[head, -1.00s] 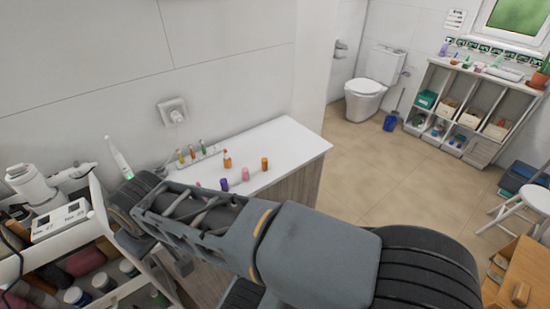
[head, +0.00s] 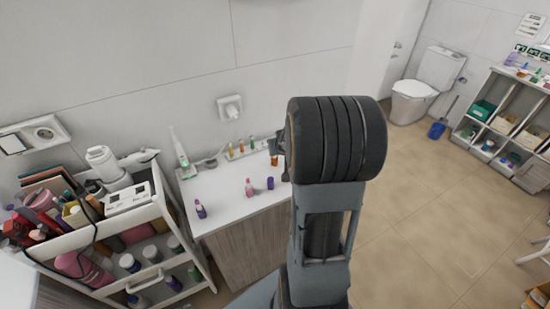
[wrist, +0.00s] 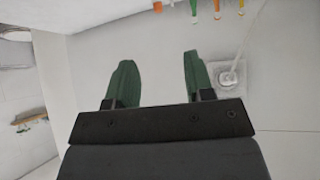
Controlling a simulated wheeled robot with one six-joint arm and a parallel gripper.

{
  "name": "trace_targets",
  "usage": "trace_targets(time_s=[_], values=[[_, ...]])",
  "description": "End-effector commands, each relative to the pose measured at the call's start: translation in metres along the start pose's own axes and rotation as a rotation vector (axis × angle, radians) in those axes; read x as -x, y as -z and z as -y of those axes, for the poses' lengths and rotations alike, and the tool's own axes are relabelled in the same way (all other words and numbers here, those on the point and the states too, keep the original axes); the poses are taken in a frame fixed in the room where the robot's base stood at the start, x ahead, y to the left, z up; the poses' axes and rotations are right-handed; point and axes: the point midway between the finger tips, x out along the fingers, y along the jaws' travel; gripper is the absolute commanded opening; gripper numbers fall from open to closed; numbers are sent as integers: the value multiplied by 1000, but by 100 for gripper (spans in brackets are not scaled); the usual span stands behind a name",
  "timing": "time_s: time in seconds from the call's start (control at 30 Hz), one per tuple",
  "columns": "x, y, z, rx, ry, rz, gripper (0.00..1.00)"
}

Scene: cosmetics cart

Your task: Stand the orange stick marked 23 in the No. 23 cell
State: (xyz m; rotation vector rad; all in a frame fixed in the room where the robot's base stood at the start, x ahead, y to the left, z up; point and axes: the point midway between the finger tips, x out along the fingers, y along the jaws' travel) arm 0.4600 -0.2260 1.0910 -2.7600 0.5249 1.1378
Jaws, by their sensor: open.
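My gripper (wrist: 157,62) is open in the wrist view, with nothing between its green fingers; they face a pale wall. In the head view my arm hides most of the gripper. An orange stick (head: 274,159) stands on the white counter (head: 222,186), partly hidden by my arm. No number on it is legible, so I cannot tell whether it is the 23. A white box with two labelled fronts (head: 127,201) stands on the cart at the left. Its labels are too small to read now, and I cannot make out its cells clearly.
A purple-and-pink stick (head: 201,209), a pink stick (head: 249,188) and a purple stick (head: 270,183) stand on the counter. A row of slim items (head: 240,149) is by the wall. The cart (head: 152,212) is crowded; a wall socket (head: 230,107) is above the counter.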

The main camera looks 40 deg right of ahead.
Motion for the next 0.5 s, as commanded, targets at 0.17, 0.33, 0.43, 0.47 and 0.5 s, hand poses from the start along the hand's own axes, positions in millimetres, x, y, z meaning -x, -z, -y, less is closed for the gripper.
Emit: trace_targets(time_s=[0.17,0.33,0.43,0.47,0.5], values=[[-35,-9,-2,-13,32,11,48],[-65,-9,-1,-13,32,10,48],[-78,-7,-1,-12,31,10,48],[-81,-7,-1,-12,31,9,48],[-84,-7,-1,-12,31,10,48]])
